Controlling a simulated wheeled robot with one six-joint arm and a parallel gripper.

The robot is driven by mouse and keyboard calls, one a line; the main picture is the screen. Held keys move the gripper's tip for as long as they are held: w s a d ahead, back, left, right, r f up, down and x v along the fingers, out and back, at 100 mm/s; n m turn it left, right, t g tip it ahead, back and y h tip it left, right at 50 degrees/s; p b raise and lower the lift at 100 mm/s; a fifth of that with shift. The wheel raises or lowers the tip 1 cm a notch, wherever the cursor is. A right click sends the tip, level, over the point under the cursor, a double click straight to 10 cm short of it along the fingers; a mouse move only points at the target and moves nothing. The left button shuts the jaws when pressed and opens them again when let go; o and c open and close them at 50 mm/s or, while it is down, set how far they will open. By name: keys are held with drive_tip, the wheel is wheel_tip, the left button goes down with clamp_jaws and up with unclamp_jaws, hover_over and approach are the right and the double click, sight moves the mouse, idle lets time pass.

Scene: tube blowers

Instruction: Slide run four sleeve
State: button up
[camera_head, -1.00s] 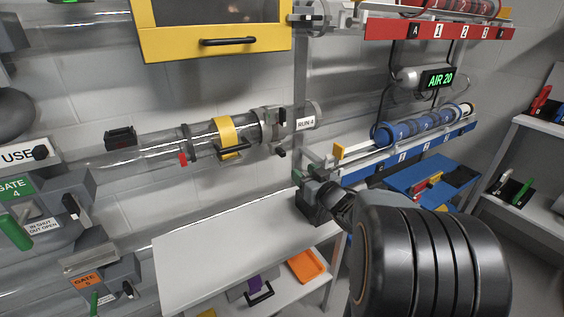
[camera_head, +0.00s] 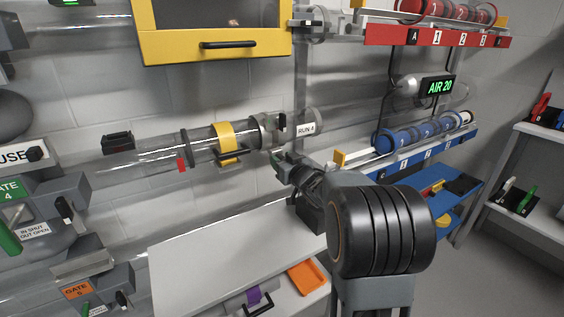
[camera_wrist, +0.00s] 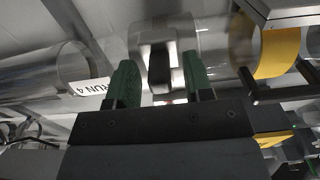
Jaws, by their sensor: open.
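The run four tube carries a yellow band (camera_head: 226,141) with a dark handle below it, at left centre in the head view. The band also shows at upper right in the wrist view (camera_wrist: 276,48). A grey collar (camera_head: 268,130) with a dark lever sits at the tube's right end, near the RUN 4 label (camera_head: 306,129). My gripper (camera_head: 278,161) is just below the collar. In the wrist view its green fingers (camera_wrist: 163,88) are open, with the collar's dark lever (camera_wrist: 160,66) showing between them. Contact cannot be told.
A yellow-framed cabinet (camera_head: 213,44) hangs above the tube. A blue rack (camera_head: 425,146) with blue canisters is to the right. A pale bench (camera_head: 220,255) lies below. Gate 4 and other gate boxes stand at left.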

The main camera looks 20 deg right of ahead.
clamp_jaws()
idle(0.4)
